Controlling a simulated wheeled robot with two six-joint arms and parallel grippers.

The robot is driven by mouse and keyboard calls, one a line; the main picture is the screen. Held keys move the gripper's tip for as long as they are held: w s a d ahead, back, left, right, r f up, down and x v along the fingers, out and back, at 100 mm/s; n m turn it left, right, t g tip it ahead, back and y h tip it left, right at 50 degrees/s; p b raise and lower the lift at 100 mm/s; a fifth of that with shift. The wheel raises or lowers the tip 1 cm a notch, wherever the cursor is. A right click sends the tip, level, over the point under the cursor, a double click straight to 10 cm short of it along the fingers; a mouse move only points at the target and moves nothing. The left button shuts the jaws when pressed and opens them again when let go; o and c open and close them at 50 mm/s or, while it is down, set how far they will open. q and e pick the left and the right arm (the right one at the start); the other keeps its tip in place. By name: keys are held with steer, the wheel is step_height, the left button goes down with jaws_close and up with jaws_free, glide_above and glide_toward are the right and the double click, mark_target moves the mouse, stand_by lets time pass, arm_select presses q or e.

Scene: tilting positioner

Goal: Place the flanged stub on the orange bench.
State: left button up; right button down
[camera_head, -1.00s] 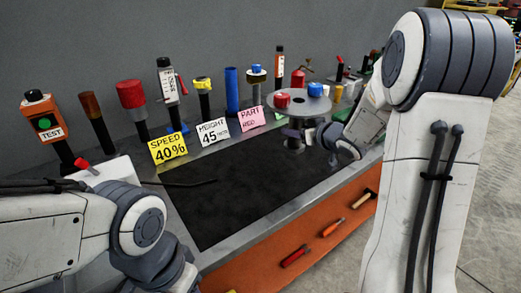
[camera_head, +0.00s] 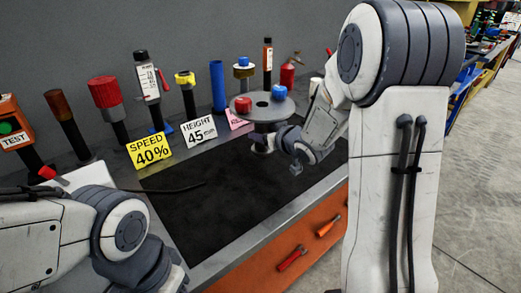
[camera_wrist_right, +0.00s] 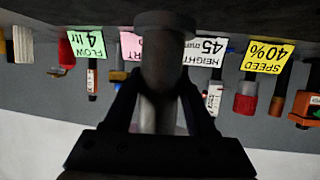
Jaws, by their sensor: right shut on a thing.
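The flanged stub (camera_wrist_right: 158,70) is a grey cylinder with a wide round flange, seen in the right wrist view. My right gripper (camera_wrist_right: 158,98) is shut around its shaft, one dark finger on each side. The flange end lies toward the dark mat, at the top of this upside-down view; whether it touches cannot be told. In the head view, my right gripper (camera_head: 296,168) is in front of the round-topped positioner, over the mat's right part, and the stub is barely distinguishable. The bench has an orange front (camera_head: 275,265). My left gripper is out of view.
A grey disc (camera_head: 282,113) with red and blue knobs stands just behind my right gripper. A dark mat (camera_head: 215,205) covers the bench top and is mostly clear. Signs, including the yellow speed card (camera_head: 150,150), and several upright tools line the back.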

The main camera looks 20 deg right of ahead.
mark_target(260, 146)
steer(key=shift+w+a+f, duration=0.1)
steer(key=shift+a, duration=0.25)
steer(key=shift+f+b, duration=0.45)
steer(key=shift+f, duration=1.45)
steer(key=shift+f, duration=0.2)
steer(key=shift+c, duration=1)
jaws_free()
steer(key=shift+f, duration=0.1)
